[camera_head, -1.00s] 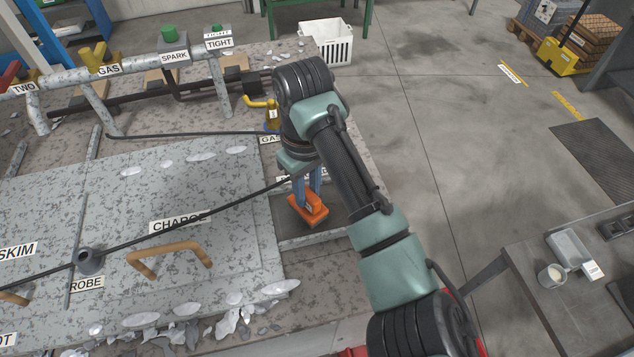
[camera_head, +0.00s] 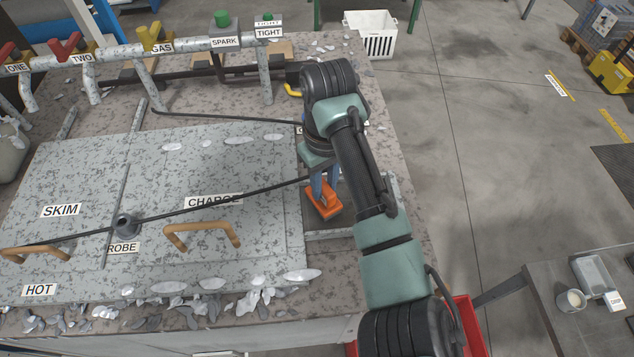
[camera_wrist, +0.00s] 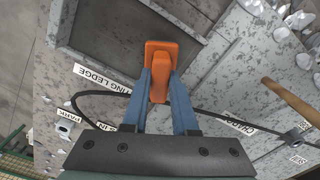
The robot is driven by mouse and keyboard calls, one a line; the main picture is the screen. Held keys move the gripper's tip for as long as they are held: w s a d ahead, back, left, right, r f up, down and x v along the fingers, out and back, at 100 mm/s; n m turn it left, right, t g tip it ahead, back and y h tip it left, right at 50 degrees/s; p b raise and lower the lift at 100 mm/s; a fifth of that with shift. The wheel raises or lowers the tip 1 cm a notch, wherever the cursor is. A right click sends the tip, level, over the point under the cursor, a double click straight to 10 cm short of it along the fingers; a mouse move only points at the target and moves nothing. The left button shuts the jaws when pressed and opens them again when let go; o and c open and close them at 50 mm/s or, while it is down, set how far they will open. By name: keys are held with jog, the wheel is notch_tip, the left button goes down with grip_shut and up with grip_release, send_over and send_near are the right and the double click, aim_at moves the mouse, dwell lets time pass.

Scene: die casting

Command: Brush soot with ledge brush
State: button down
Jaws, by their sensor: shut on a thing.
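My gripper (camera_head: 321,183) is shut on an orange brush (camera_head: 324,203) and points down at the lighting ledge. In the wrist view, the blue fingers of my gripper (camera_wrist: 161,88) clasp the narrow handle of the brush (camera_wrist: 162,52). The ledge (camera_head: 349,222) is a dark recessed plate with a pale rim, right of the grey furnace cover; it also shows in the wrist view (camera_wrist: 105,32). The brush is over the ledge near its left side. Its bristles are hidden, so I cannot tell whether they touch. I cannot tell soot from the dark surface.
The cover (camera_head: 75,175) has wooden handles (camera_head: 203,235). A pipe with valves (camera_head: 190,43) runs along the back. A side table (camera_head: 560,335) stands at right; open floor lies beyond the bench.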

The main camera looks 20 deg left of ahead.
jog(key=shift+w+d+r, duration=0.1)
jog(key=shift+w+d, duration=0.15)
jog(key=shift+d, duration=0.35)
jog(key=shift+w+d+r, duration=0.1)
jog(key=shift+w+d, duration=0.1)
jog(key=shift+d, duration=0.35)
jog(key=shift+w+d+f+b, duration=0.15)
jog(key=shift+w+d, duration=0.35)
jog(key=shift+d, duration=0.7)
jog(key=shift+w+d+f+b, duration=0.1)
jog(key=shift+w+d+b, duration=0.3)
jog(key=shift+d, duration=0.85)
jog(key=shift+w+d+f+b, duration=0.1)
jog(key=shift+w+d, duration=0.5)
jog(key=shift+d, duration=0.6)
jog(key=shift+r, duration=0.15)
jog(key=shift+r+p, duration=0.1)
jog(key=shift+p, duration=0.3)
jog(key=shift+a, duration=0.1)
